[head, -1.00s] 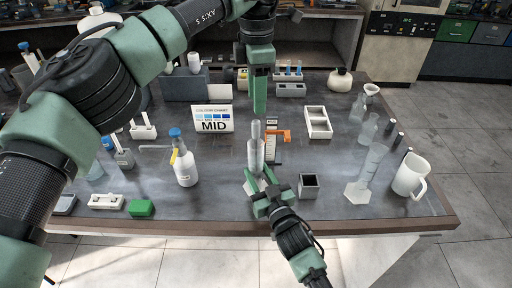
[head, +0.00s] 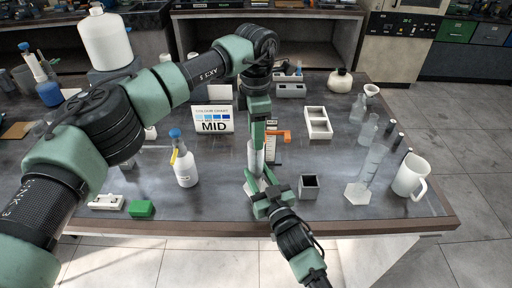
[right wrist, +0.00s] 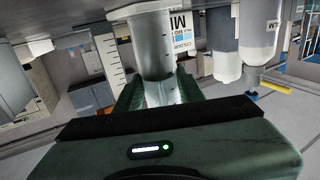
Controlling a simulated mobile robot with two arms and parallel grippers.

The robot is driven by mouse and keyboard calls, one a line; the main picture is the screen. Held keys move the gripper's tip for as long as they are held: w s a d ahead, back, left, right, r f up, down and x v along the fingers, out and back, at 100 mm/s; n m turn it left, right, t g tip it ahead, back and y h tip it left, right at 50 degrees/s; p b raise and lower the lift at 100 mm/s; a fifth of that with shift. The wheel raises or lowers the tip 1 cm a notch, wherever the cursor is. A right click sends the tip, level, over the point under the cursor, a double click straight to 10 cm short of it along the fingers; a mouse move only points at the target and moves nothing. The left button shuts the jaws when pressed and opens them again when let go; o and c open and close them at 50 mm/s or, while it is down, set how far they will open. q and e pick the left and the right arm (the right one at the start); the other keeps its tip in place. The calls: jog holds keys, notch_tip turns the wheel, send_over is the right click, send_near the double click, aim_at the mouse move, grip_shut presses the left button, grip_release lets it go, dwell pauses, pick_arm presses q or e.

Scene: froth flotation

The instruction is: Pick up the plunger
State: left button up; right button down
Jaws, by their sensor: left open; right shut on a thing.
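A clear upright cylinder (head: 255,160) stands near the front middle of the table. My right gripper (head: 262,188) is shut on its lower part. In the right wrist view the cylinder (right wrist: 153,50) sits between the green fingers. My left gripper (head: 259,138) is open and points down at the cylinder's top, with its fingers in front of the upper part. The plunger at the top of the cylinder is hidden behind these fingers, so I cannot tell whether they touch it.
A white wash bottle (head: 185,168) stands left and a small grey box (head: 309,187) right. The colour chart (head: 213,120) and an orange-armed thing (head: 283,135) are close behind. A white tray (head: 318,122), a tall cylinder (head: 368,167) and a white jug (head: 410,176) stand further right.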

pick_arm(q)
grip_shut()
jog(key=shift+r, duration=0.1)
dwell(1.2)
